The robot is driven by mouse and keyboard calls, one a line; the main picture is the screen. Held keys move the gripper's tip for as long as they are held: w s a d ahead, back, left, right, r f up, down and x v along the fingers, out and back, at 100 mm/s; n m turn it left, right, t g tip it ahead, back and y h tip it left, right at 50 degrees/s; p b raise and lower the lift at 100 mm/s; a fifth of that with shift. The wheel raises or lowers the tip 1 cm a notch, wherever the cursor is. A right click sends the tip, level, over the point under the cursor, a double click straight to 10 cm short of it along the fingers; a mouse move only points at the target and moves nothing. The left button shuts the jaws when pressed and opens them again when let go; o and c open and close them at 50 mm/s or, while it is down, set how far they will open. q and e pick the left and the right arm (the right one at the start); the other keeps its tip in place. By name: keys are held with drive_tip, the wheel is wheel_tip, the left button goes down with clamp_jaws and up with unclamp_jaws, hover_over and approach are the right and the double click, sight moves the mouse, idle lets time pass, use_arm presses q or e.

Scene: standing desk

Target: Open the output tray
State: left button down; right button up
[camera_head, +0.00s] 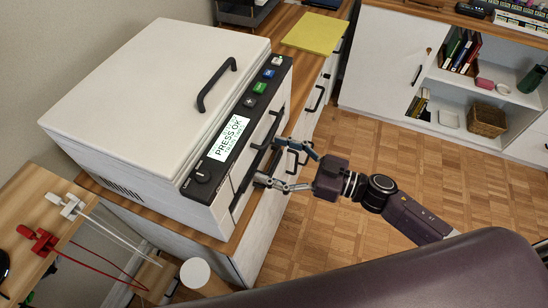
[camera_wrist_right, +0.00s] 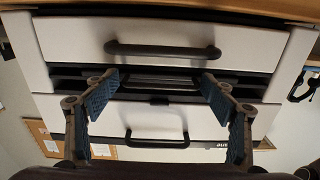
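The white printer-like machine (camera_head: 150,85) sits on a wooden-topped cabinet at the left of the head view. Its display (camera_head: 229,138) reads "PRESS OK". Its front has dark bar handles and a dark slot, partly hidden by my right gripper (camera_head: 285,166). The right gripper's fingers are spread wide, with the tips close to the front. In the right wrist view, the open right gripper (camera_wrist_right: 160,80) faces a dark slot between two white panels. One panel handle (camera_wrist_right: 162,49) is above the fingertips and another handle (camera_wrist_right: 156,141) is below. I cannot tell whether the fingers touch anything. My left gripper is not in view.
A yellow pad (camera_head: 315,33) lies on the cabinet top behind the machine. A wooden shelf (camera_head: 30,195) with red and white cable plugs is at the left. A white round-topped object (camera_head: 196,273) stands below. Open parquet floor (camera_head: 385,150) lies to the right.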

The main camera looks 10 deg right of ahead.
drive_tip(key=c, duration=1.3)
drive_tip(key=p+v, duration=0.3)
drive_tip(key=v, duration=1.7)
drive_tip(key=shift+w+p, duration=0.1)
drive_tip(key=shift+p, duration=0.2)
drive_tip(key=o, duration=1.4)
drive_tip(key=v, duration=1.2)
